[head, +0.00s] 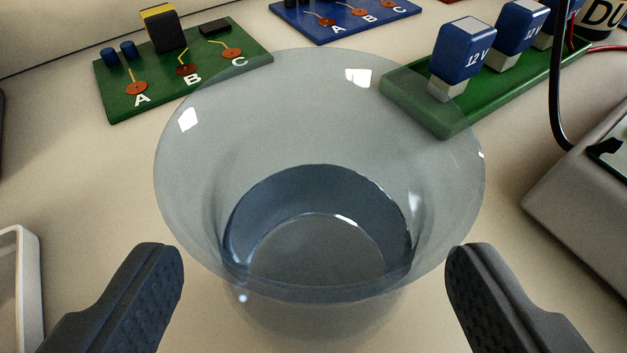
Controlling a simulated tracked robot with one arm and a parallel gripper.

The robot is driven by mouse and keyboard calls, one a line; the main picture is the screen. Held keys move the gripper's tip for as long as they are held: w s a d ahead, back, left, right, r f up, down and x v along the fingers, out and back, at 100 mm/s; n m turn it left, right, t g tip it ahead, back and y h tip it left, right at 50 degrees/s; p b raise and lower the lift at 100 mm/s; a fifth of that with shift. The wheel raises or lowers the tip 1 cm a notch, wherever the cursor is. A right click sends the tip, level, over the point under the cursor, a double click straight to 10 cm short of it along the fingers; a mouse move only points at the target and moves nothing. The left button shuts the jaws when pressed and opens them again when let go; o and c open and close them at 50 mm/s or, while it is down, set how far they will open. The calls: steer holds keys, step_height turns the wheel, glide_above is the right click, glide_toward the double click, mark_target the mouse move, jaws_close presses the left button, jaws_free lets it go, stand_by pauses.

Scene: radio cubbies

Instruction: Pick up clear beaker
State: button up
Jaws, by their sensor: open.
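The clear beaker (320,130) stands upright on the pale tabletop in the middle of the head view. It is a see-through, bluish-grey vessel with a wide rim, and its darker round base shows through the wall. My gripper (315,275) is open, with one dark, textured finger at the lower left and one at the lower right. The fingers lie to either side of the beaker's near, lower part in the picture. I see a gap at each side and no clear contact.
A green board (120,97) with A, B and C pads lies behind left, and a blue board (345,22) lies behind. A green rack (425,107) holds blue 12 V blocks (466,58) at back right, close to the beaker's rim. A grey device (580,190) and black cable (556,95) are right.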

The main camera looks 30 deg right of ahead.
mark_target(315, 294)
steer(key=shift+x, duration=0.85)
steer(key=c, duration=1.1)
steer(key=shift+r+p, duration=0.65)
steer(key=shift+r, duration=1.1)
steer(key=shift+s+d+r+p, duration=0.2)
steer(key=shift+s+d, duration=0.25)
steer(key=shift+s, duration=2.15)
steer(key=shift+s+d+r+p, duration=0.1)
steer(key=shift+s+d+r, duration=0.3)
steer(key=shift+s, duration=2.2)
steer(key=shift+s+d+r+p, duration=0.15)
steer(key=shift+s+d, duration=0.3)
steer(key=shift+s, duration=2.2)
steer(key=shift+s, duration=0.1)
